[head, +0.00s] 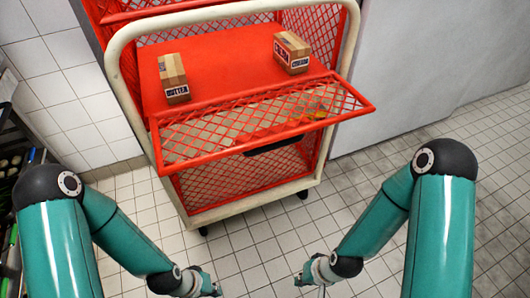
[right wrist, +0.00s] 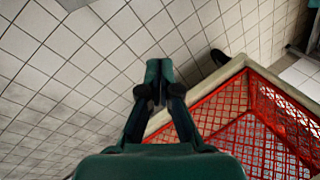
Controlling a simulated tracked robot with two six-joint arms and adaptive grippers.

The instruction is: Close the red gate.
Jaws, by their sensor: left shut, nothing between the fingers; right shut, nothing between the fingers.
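The red gate (head: 262,122) is a mesh panel with a red frame on the front of a red cage trolley. It is open, jutting out from the front at shelf height. My left gripper (head: 218,290) is shut and empty, low in front of the trolley and below the gate. My right gripper (head: 299,280) is shut and empty, also low in front, apart from the gate. In the right wrist view its closed fingers (right wrist: 159,82) show over floor tiles beside the trolley's pale frame and red mesh.
The trolley has a cream tube frame (head: 118,75) and a red shelf (head: 220,68). Two small cartons, one left (head: 173,78) and one right (head: 291,52), stand on the shelf. A dark rack (head: 12,150) is at the far left. Tiled floor (head: 265,250) is clear in front.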

